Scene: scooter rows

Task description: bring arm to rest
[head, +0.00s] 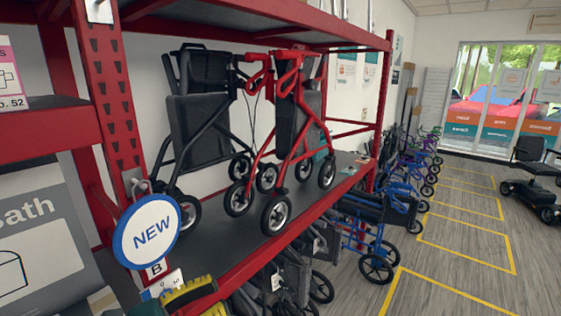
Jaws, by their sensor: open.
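A red shelf rack (112,110) fills the left, holding a black walker (200,120) and a red walker (297,125). A round NEW sign (147,232) hangs on its post. Wheelchairs (375,235) stand below and beyond. The yellow-marked floor (465,250) is open; a scooter (530,185) stands right.

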